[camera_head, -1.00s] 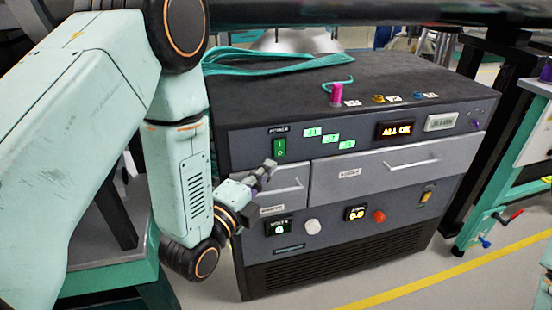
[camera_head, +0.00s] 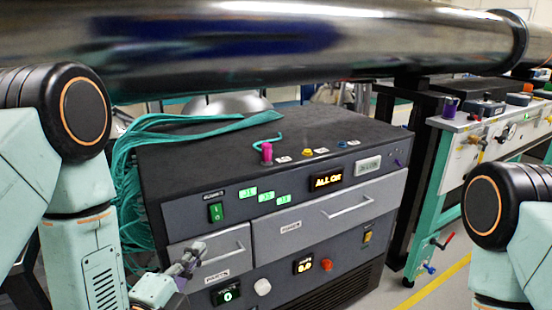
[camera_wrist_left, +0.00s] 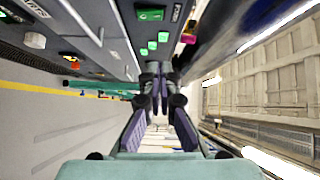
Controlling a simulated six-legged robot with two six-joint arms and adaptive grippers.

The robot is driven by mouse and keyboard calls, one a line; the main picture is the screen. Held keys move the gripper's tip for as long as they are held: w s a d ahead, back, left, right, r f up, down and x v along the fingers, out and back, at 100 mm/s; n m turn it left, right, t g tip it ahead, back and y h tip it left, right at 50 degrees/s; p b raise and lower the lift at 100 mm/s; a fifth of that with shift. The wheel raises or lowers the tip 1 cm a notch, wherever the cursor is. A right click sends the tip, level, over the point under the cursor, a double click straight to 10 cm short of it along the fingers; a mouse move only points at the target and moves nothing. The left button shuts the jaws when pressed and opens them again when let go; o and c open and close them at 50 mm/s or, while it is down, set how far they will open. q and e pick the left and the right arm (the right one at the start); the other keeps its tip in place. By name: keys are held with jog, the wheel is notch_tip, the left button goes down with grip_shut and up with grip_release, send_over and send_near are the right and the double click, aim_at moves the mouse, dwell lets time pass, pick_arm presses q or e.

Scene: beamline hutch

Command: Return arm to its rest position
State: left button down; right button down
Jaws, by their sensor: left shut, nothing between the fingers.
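My left arm comes in from the left in the head view. Its gripper (camera_head: 190,258) is low, in front of the left drawer (camera_head: 212,252) of the dark cabinet (camera_head: 350,222). In the left wrist view my left gripper (camera_wrist_left: 158,72) has its fingers together with nothing between them, and the cabinet front runs along the upper left. Part of my right arm shows at the right edge of the head view; its gripper is out of frame.
A large metal pipe (camera_head: 270,45) crosses the top. Teal cables (camera_head: 150,140) hang over the cabinet's left side. A pink knob (camera_head: 267,153) stands on the cabinet top. A white-panelled bench (camera_head: 462,150) is at right. Floor with a yellow line (camera_head: 435,284) is clear.

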pick_arm(q)
jog(key=s+a+f+n+g+y, duration=0.1)
jog(key=s+f+n+g, duration=0.3)
jog(key=f+n, duration=0.3)
jog(key=s+a+f+n+g+y, duration=0.1)
jog(key=s+f+n+g, duration=0.4)
jog(key=f, duration=0.4)
jog(key=s+a+f+n+g+y, duration=0.1)
jog(key=s+f+n+g, duration=0.2)
jog(key=s, duration=0.7)
jog(key=s+f+n+g+p, duration=0.1)
jog(key=s+f+n+g, duration=0.3)
jog(key=s, duration=0.6)
notch_tip(320, 180, down, 2)
jog(key=shift+s+a+f+n+g+y, duration=0.3)
jog(key=shift+a+g+y, duration=0.1)
jog(key=shift+g, duration=0.4)
